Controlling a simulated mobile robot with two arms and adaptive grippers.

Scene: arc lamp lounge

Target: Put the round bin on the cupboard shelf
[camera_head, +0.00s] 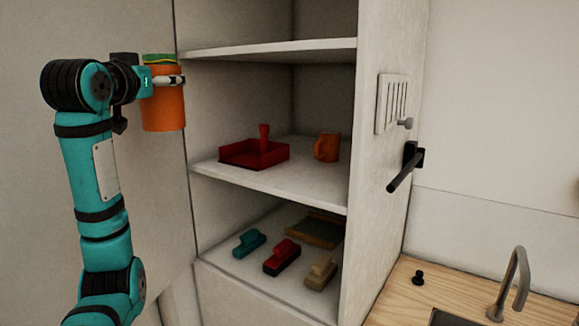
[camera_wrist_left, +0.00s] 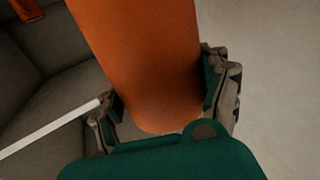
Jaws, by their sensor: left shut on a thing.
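The round bin (camera_head: 165,108) is an orange cylinder with a green and yellow top. It hangs upright at the left of the open cupboard (camera_head: 357,45), in front of the plain wall or panel there. My left gripper (camera_head: 169,80) is shut on the bin near its upper part. In the left wrist view the bin (camera_wrist_left: 140,60) fills the space between the two fingers. The cupboard's middle shelf (camera_head: 300,182) is to the right of and lower than the gripper. My right gripper is not in view.
The middle shelf holds a red tray (camera_head: 236,155) and an orange mug (camera_head: 327,147), with bare room in front. The bottom shelf holds several brushes, including a red one (camera_head: 283,257). The upper shelf (camera_head: 270,50) looks empty where visible. A black handle (camera_head: 404,170) juts from the side panel.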

